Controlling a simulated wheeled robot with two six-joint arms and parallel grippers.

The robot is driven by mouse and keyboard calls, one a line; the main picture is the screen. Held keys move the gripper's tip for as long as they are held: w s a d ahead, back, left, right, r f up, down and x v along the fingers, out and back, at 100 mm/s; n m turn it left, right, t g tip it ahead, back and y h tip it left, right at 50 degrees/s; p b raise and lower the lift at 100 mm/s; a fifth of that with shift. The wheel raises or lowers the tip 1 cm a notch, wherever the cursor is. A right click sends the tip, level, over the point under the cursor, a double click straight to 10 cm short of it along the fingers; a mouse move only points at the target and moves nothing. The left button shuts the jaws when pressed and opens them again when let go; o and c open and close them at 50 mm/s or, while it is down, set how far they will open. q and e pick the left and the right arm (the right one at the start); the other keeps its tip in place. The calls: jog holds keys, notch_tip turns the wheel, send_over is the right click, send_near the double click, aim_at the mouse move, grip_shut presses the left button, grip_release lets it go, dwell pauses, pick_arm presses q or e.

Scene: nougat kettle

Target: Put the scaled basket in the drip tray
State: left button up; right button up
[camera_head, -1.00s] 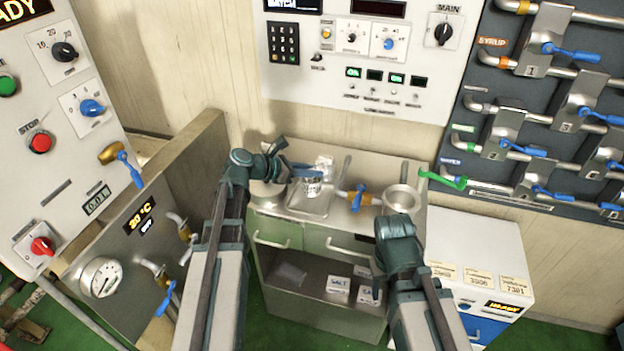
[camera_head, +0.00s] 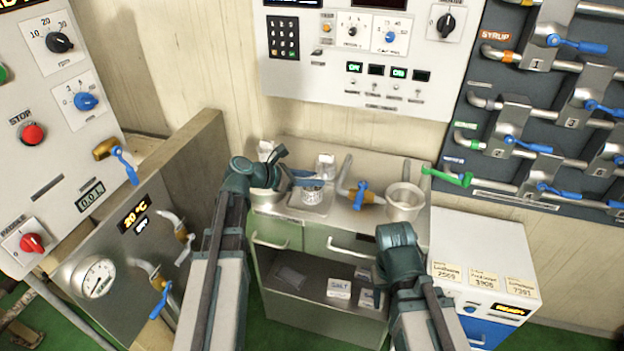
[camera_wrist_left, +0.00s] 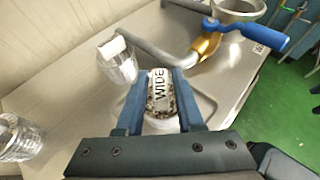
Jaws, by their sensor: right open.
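The scaled basket (camera_head: 313,193) is a small speckled cylinder above or on the flat metal drip tray (camera_head: 307,215) on the counter. In the left wrist view the basket (camera_wrist_left: 158,92) has a white label reading WIDE and brownish specks. My left gripper (camera_head: 305,178) has its blue fingers close against both sides of the basket; the left wrist view also shows these fingers (camera_wrist_left: 160,88). The tray rim (camera_wrist_left: 210,104) shows beside the fingers. I cannot tell whether the basket touches the tray floor. My right gripper (camera_head: 397,245) hangs in front of the counter, apart from the basket, its fingertips hardly visible.
A clear white-topped container (camera_wrist_left: 120,65) stands just behind the tray, with another (camera_wrist_left: 18,140) to the left. A blue-handled brass valve (camera_head: 361,194) and a metal pot (camera_head: 405,202) are to the right. A metal panel (camera_head: 150,210) borders the left side.

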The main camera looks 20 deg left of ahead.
pick_arm(q)
jog(key=shift+o, duration=0.8)
jog(key=shift+r, duration=0.25)
jog(key=shift+p+v, duration=2.8)
jog(key=shift+v, duration=3.2)
jog(key=s+d+f+m+g+y, duration=0.1)
jog(key=s+d+f+m+g, duration=0.25)
jog(key=d+m, duration=0.3)
jog(key=s+d+f+m+g+y, duration=0.1)
jog(key=s+d+f+m+g, duration=0.15)
jog(key=d+f+m, duration=0.35)
jog(key=s+d+f+m+g+y, duration=0.3)
jog(key=s+d+m+y, duration=0.5)
jog(key=m, duration=1)
jog(key=s, duration=0.2)
jog(key=shift+s+d+y, duration=0.35)
jog(key=shift+y, duration=0.05)
